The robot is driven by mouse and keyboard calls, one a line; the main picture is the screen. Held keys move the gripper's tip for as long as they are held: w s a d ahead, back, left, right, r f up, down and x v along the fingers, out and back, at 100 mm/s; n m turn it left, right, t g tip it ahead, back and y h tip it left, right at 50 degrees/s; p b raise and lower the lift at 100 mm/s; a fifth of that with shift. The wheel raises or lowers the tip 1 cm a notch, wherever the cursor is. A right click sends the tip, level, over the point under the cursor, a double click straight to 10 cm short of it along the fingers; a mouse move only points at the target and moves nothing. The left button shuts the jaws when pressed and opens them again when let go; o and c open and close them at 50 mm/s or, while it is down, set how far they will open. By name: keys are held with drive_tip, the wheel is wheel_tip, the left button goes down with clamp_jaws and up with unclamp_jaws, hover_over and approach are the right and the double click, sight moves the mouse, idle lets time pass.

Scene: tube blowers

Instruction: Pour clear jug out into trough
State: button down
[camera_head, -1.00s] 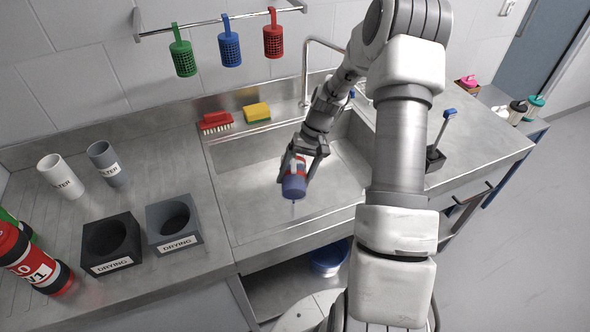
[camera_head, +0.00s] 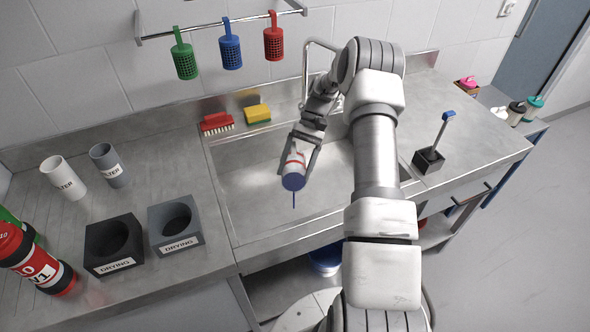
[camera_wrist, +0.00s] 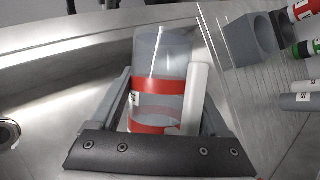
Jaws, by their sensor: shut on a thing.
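The clear jug (camera_head: 294,168) has red bands and hangs tilted over the sink trough (camera_head: 240,205), its mouth end low and facing the camera. Blue liquid shows at that end, and a thin blue stream (camera_head: 294,200) falls from it towards the trough. My gripper (camera_head: 300,158) is shut around the jug's sides. In the wrist view the jug (camera_wrist: 158,65) stands between the two fingers of my gripper (camera_wrist: 165,100) and looks mostly see-through above its red bands. The stream is not seen in the wrist view.
Two drying holders (camera_head: 115,262) (camera_head: 175,235) stand left of the trough, with two filter cups (camera_head: 62,178) (camera_head: 108,165) behind. A red brush (camera_head: 217,123) and yellow sponge (camera_head: 257,113) lie on the back ledge. A blue-ended tool stands in a black holder (camera_head: 428,160) at right.

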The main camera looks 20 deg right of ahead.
drive_tip(key=shift+r, duration=0.1)
idle(0.3)
drive_tip(key=shift+r+t, duration=0.15)
drive_tip(key=shift+t, duration=0.25)
drive_tip(key=shift+r+t+h, duration=0.15)
drive_tip(key=shift+t+h, duration=0.35)
drive_tip(key=shift+t, duration=0.2)
drive_tip(key=shift+r+n+t+h+b, duration=0.2)
drive_tip(key=shift+t+h+b, duration=0.1)
drive_tip(key=shift+t+b, duration=0.3)
drive_tip(key=shift+r+n+t+h+b, duration=0.1)
drive_tip(key=shift+n+t+h+b, duration=0.15)
drive_tip(key=shift+t+b, duration=0.3)
drive_tip(key=t+b, duration=0.2)
drive_tip(key=b, duration=0.1)
drive_tip(key=shift+h, duration=0.35)
drive_tip(key=t+b, duration=0.1)
drive_tip(key=b, duration=0.1)
drive_tip(key=t+h+b, duration=0.1)
drive_tip(key=b, duration=0.1)
drive_tip(key=shift+r+n, duration=0.35)
drive_tip(key=shift+r+t+b, duration=0.4)
drive_tip(key=shift+t+b, duration=0.05)
drive_tip(key=shift+b, duration=0.5)
drive_tip(key=shift+f+b, duration=0.15)
drive_tip(key=shift+b, duration=0.8)
drive_tip(key=t+b, duration=0.1)
drive_tip(key=b, duration=0.2)
drive_tip(key=shift+n+t+h, duration=0.3)
drive_tip(key=shift+h, duration=0.1)
